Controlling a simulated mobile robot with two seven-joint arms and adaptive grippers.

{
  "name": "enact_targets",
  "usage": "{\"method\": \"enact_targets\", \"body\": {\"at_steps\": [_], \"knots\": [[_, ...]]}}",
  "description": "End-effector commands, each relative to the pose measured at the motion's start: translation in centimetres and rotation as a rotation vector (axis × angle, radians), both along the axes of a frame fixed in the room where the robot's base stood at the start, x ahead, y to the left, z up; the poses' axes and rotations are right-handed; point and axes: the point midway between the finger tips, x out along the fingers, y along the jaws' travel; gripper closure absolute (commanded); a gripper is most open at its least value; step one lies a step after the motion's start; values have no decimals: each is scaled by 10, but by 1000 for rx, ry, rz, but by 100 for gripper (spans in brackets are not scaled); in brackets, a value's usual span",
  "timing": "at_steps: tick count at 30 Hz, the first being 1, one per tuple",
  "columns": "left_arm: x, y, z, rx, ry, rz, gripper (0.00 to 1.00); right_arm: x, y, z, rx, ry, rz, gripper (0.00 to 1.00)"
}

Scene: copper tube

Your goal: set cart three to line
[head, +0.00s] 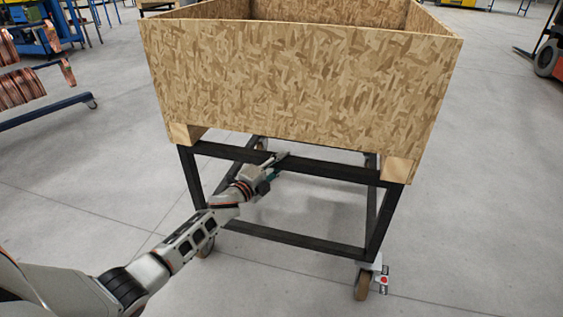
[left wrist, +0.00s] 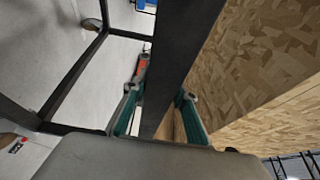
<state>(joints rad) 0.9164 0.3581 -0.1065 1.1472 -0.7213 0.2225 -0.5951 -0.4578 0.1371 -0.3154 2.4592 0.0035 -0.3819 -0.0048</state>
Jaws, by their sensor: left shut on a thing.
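A cart stands in front of me: a chipboard box (head: 295,80) on a black metal frame (head: 300,240) with wheels. My left arm reaches in from the left. My left gripper (head: 272,163) is at the frame's upper front bar (head: 325,168), just under the box. In the left wrist view the dark bar (left wrist: 172,70) runs between the two green-padded fingers of the gripper (left wrist: 160,115), which is shut on it. A front caster (head: 362,284) with a red part shows at the lower right. My right gripper is not in view.
A blue rack (head: 45,112) with copper coils (head: 20,88) stands at the left. Part of an orange vehicle (head: 547,55) with a black wheel is at the far right.

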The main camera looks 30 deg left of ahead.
Motion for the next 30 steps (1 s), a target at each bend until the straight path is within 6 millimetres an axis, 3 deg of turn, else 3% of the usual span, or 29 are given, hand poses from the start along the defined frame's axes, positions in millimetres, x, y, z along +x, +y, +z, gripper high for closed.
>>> {"method": "enact_targets", "body": {"at_steps": [11, 12, 14, 25, 30], "knots": [[0, 0, 1, 0, -2, 0, 100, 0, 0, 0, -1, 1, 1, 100], [0, 0, 1, 0, -2, 0, 65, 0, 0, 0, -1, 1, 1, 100], [0, 0, 1, 0, -1, 0, 56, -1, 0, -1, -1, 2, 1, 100], [-2, 0, -1, 0, 1, 0, 56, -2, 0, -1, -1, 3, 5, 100], [-18, 3, -2, 1, 2, -1, 56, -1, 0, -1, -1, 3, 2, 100]]}}
